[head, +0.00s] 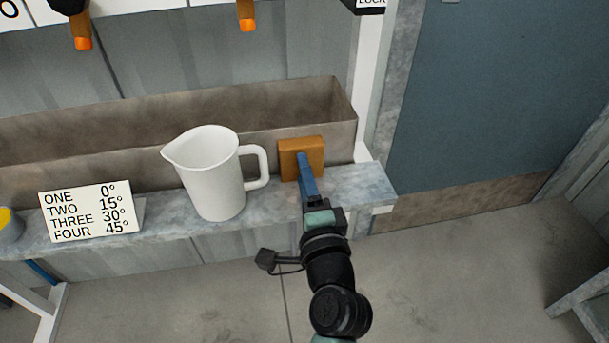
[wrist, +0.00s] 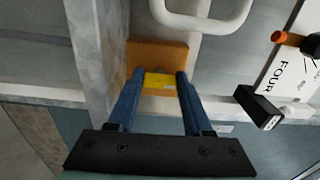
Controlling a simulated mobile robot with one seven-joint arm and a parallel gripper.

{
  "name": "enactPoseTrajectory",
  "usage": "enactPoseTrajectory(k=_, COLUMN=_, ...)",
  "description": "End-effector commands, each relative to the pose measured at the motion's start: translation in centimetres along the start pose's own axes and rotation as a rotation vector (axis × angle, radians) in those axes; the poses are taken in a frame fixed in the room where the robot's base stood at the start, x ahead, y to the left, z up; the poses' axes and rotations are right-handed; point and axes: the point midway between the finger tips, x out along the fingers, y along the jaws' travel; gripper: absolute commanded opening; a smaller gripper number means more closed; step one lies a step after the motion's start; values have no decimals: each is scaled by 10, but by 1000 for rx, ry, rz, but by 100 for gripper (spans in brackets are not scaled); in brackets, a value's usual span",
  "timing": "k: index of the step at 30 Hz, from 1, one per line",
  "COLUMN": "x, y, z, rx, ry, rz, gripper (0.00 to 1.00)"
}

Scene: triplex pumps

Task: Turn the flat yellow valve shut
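An orange-brown block (head: 302,157) stands at the right end of the grey ledge, just right of the white jug. The blue fingers of my gripper (head: 301,157) reach its near face. In the wrist view my gripper (wrist: 161,77) has its two fingers apart in front of the block (wrist: 157,52). A small flat yellow piece with faint marks (wrist: 160,81) lies between the fingertips and fills the gap. I cannot tell if the fingers press on it. In the head view the gripper hides this piece. A grey round part with a yellow face (head: 6,219) shows at the left edge, cut off.
A white jug (head: 211,180) stands close left of my gripper; its handle faces it. A sign with angles (head: 91,211) is further left on the ledge (head: 355,190). A trough (head: 200,122) runs behind. Orange-tipped handles (head: 247,18) hang above. The floor (head: 450,275) at right is clear.

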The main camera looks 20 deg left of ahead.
Motion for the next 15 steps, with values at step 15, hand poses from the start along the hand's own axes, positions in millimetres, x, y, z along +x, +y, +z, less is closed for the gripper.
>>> enactPoseTrajectory(k=15, x=0, y=1, z=0, rx=1, ry=0, rz=2, gripper=80)
